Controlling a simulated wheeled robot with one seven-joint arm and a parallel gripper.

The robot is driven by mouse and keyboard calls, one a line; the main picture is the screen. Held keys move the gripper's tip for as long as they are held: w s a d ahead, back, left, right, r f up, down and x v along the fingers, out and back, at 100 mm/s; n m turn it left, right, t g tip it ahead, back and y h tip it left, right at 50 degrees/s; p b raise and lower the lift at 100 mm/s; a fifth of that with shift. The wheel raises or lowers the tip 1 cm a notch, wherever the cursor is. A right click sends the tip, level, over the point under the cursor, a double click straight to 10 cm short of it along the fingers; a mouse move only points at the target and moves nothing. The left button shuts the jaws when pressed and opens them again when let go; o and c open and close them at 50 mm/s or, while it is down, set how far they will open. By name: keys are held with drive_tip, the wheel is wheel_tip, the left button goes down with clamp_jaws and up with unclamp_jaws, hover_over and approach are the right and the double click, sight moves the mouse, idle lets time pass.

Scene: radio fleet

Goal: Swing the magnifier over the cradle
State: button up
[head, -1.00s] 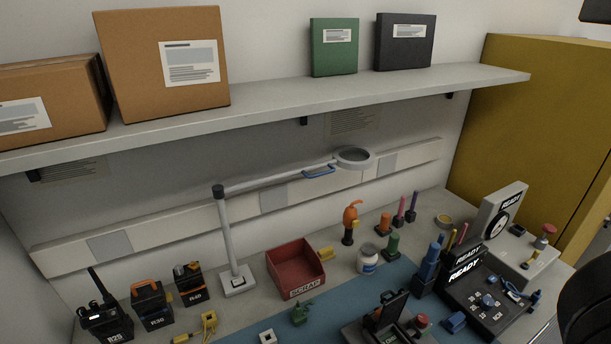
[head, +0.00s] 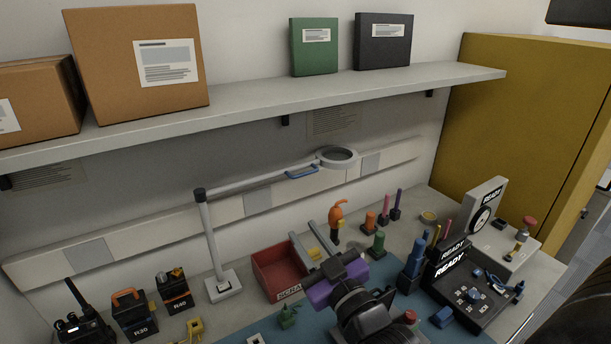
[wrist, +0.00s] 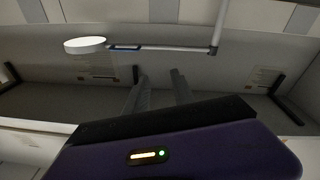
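The magnifier lamp (head: 337,156) is a grey ring lens at the end of a long pale arm (head: 255,183) on an upright post. The lens hangs in front of the back wall, well behind the blue mat. A blue handle (head: 302,172) sits on the arm just left of the lens. My purple gripper (head: 313,240) is open and empty, below and in front of the handle, with its two fingers pointing up. The wrist view shows the lens (wrist: 85,45) and handle (wrist: 125,47) left of the fingers (wrist: 158,76). I cannot make out the cradle; my wrist covers the mat's middle.
A red scrap bin (head: 278,272) stands just left of my gripper. An orange-topped tool (head: 337,218) and several coloured pegs stand to its right. A black READY console (head: 470,292) is at the right. A shelf (head: 270,102) with boxes runs above the magnifier.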

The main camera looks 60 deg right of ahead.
drive_tip(key=d+r+n+g+h, duration=0.1)
drive_tip(key=d+r+n, duration=0.25)
drive_tip(key=d, duration=0.45)
drive_tip(key=d+r+n+g, duration=0.1)
drive_tip(key=d+r+n, duration=0.1)
drive_tip(key=d+r, duration=0.5)
drive_tip(key=n+y, duration=0.4)
drive_tip(key=n, duration=0.6)
approach(307, 174)
drive_tip(key=x, duration=0.3)
drive_tip(key=shift+g, duration=0.3)
drive_tip(key=p+x, duration=0.1)
drive_tip(key=x, duration=0.6)
drive_tip(key=shift+w+r, duration=0.1)
drive_tip(key=shift+w, duration=0.2)
drive_tip(key=shift+c, duration=0.2)
clamp_jaws()
